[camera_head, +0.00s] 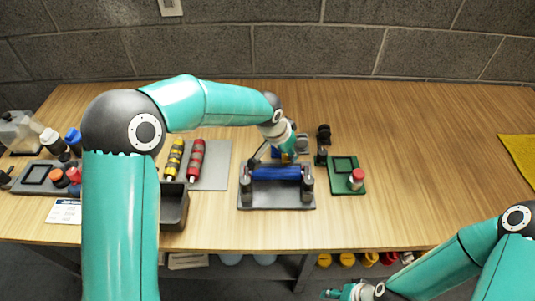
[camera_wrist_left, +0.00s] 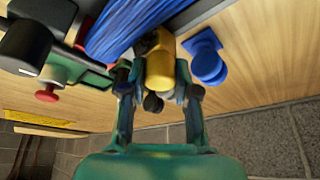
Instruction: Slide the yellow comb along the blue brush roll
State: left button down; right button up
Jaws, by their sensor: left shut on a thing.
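The blue brush roll (camera_head: 276,173) lies across a grey stand (camera_head: 277,203) in the middle of the table. In the left wrist view the roll (camera_wrist_left: 130,25) fills the upper left as a blue bristled cylinder. My left gripper (camera_head: 288,155) is just behind the roll. In the left wrist view my left gripper (camera_wrist_left: 158,92) is shut on the yellow comb (camera_wrist_left: 160,68). The comb's far end is close to the bristles; I cannot tell whether it touches. My right gripper (camera_head: 345,292) is low at the front right, off the table; its jaws are too small to read.
A yellow roll (camera_head: 174,158) and a red roll (camera_head: 196,160) lie on a grey mat (camera_head: 215,165) to the left. A dark tray (camera_head: 173,206) stands in front of them. A green plate (camera_head: 346,180) with a red-topped knob is right of the stand.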

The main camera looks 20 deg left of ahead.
pick_arm(q)
jog(key=shift+w+d, duration=0.15)
jog(key=shift+d, duration=0.4)
jog(key=shift+w+d, duration=0.15)
jog(key=shift+d, duration=0.35)
jog(key=c, duration=0.8)
grip_release()
jog(key=shift+c, duration=0.2)
